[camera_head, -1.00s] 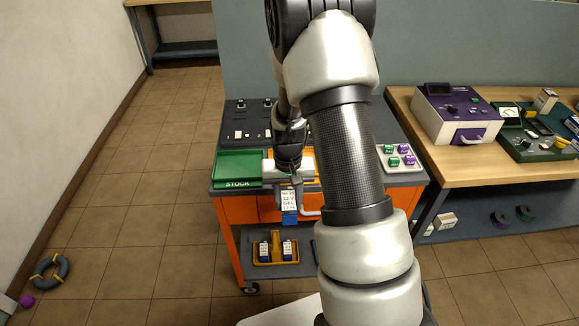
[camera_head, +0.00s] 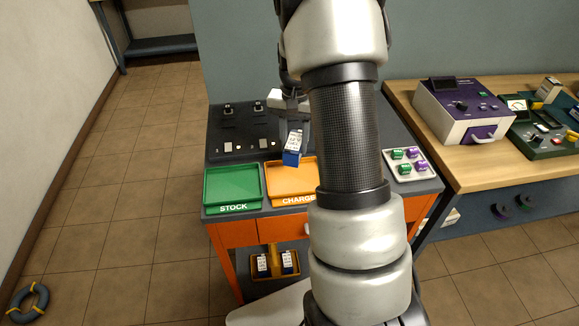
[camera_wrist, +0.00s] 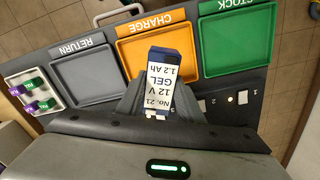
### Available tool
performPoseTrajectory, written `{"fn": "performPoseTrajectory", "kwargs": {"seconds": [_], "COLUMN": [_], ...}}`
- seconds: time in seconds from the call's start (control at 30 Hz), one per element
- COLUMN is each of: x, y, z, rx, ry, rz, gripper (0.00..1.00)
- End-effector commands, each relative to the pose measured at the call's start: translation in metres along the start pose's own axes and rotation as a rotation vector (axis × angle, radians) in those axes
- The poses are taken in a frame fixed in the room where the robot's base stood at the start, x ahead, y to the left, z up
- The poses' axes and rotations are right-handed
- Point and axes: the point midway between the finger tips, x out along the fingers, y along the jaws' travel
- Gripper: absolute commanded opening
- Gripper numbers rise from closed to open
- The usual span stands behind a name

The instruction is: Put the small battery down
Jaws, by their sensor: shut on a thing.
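The small battery is blue with a white label (camera_head: 293,148); in the wrist view its label (camera_wrist: 160,88) reads No. 21, 12 V GEL, 1.2 Ah. My gripper (camera_head: 291,128) is shut on it and holds it tilted above the cart top, behind the orange CHARGE tray (camera_head: 290,200). In the wrist view the battery overlaps the near edge of the CHARGE tray (camera_wrist: 140,62). The green STOCK tray (camera_head: 232,207) stands left of it and looks empty. The grey RETURN tray (camera_wrist: 92,78) shows empty in the wrist view; my arm hides it in the head view.
A dark panel with sockets (camera_head: 235,135) lies at the back of the cart. A white tray (camera_head: 428,176) holds several green and purple pieces at the right. A yellow carrier (camera_head: 273,268) with two batteries sits on the lower shelf. A workbench (camera_head: 475,165) stands at right.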

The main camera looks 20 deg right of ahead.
Motion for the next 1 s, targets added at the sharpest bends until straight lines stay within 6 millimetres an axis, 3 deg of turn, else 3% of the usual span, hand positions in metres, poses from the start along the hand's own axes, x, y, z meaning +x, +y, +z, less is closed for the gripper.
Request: {"fn": "performPoseTrajectory", "kwargs": {"seconds": [0.2,0.47,0.67,1.0], "x": [0.04,0.06,0.086,0.092], "y": [0.0,0.0,0.0,0.0], "z": [0.001,0.0,0.0,0.0], "rx": [0.0,-0.001,-0.001,-0.001], "ry": [-0.003,-0.001,-0.002,0.001], "rz": [0.001,0.0,0.001,0.0], "gripper": [0.0,0.0,0.0,0.0]}}
